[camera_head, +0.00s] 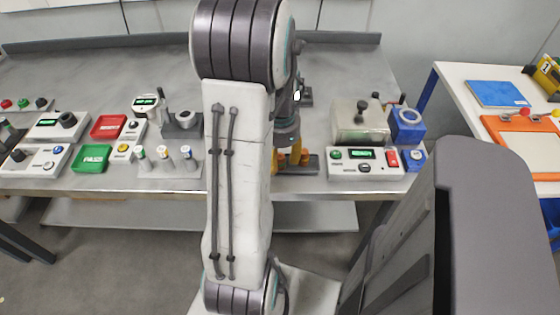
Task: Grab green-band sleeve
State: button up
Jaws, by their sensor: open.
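A small white upright sleeve with a green band (141,158) stands at the left end of a row on a low grey holder (150,171), on the bench left of my arm. Beside it in the row stand two similar white sleeves, one with a yellowish band (164,160) and one with a blue-looking band (188,160). My gripper (293,158) points down over the bench, right of my upright arm link and well right of the sleeves. It looks open and empty, with orange fingers apart; my arm partly hides it.
A red tray (107,126) and a green tray (91,158) lie left of the sleeves. A grey fixture with a ring (184,122) stands just behind them. A box with dials (365,163) stands right of my gripper. A side table (465,76) is at right.

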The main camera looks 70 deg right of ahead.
jog(key=shift+c, duration=0.2)
grip_shut()
jog(key=shift+r, duration=0.1)
